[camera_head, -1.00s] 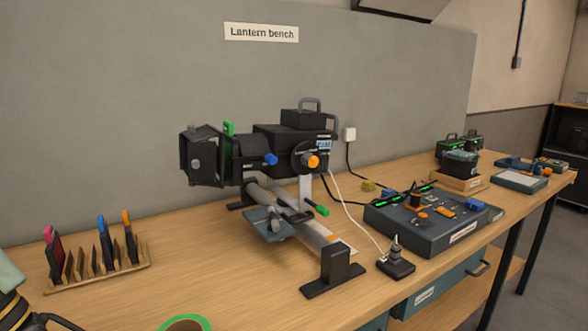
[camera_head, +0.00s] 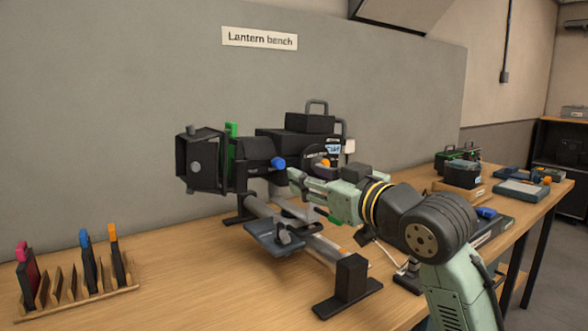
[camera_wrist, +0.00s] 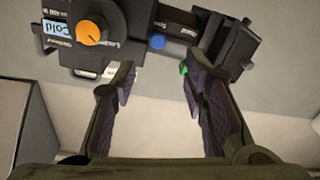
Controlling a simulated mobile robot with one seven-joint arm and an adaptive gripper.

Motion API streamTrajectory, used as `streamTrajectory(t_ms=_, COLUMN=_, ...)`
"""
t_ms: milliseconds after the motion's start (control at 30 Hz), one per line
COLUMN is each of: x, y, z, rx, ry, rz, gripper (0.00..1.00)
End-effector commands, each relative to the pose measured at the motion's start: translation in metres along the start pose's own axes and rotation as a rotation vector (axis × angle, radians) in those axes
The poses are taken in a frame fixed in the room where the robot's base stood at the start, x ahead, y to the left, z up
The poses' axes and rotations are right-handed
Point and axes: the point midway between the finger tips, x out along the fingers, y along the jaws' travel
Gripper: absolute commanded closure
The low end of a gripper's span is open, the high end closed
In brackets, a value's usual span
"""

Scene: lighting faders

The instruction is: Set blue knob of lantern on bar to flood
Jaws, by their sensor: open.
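The black lantern (camera_head: 255,150) is mounted on a grey bar (camera_head: 262,208) on the bench. Its blue knob (camera_head: 278,163) sticks out from the near side of the barrel. My gripper (camera_head: 292,181) is close beside the knob, to its right and slightly below. In the wrist view, the blue knob (camera_wrist: 157,42) sits beyond the fingertips of my open gripper (camera_wrist: 161,80), roughly centred between them and apart from both. Lettering lies beside the knob, upside down and too small to read surely. An orange knob (camera_wrist: 91,31) sits left of it; my arm partly hides that side in the head view.
A black stand foot (camera_head: 350,283) is below my forearm. A rack with coloured-tab holders (camera_head: 80,290) stands at the left. The control desk is mostly hidden behind my arm. Dark boxes (camera_head: 463,172) stand at the back right. The bench front left of the stand is clear.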

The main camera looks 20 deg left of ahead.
Motion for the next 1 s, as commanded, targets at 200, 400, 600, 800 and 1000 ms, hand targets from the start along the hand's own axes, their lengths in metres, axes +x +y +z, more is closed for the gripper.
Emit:
streamTrajectory(t_ms=200, x=0.017, y=0.003, z=0.001, rx=0.005, ry=-0.015, rz=-0.001, gripper=0.6)
streamTrajectory(t_ms=400, x=0.057, y=0.003, z=0.0, rx=0.005, ry=-0.014, rz=-0.001, gripper=0.6)
streamTrajectory(t_ms=600, x=0.089, y=0.003, z=0.001, rx=0.004, ry=-0.012, rz=0.001, gripper=0.6)
streamTrajectory(t_ms=800, x=0.104, y=0.003, z=0.003, rx=0.003, ry=-0.011, rz=0.003, gripper=0.6)
streamTrajectory(t_ms=1000, x=0.106, y=0.003, z=0.003, rx=0.003, ry=-0.011, rz=0.003, gripper=0.6)
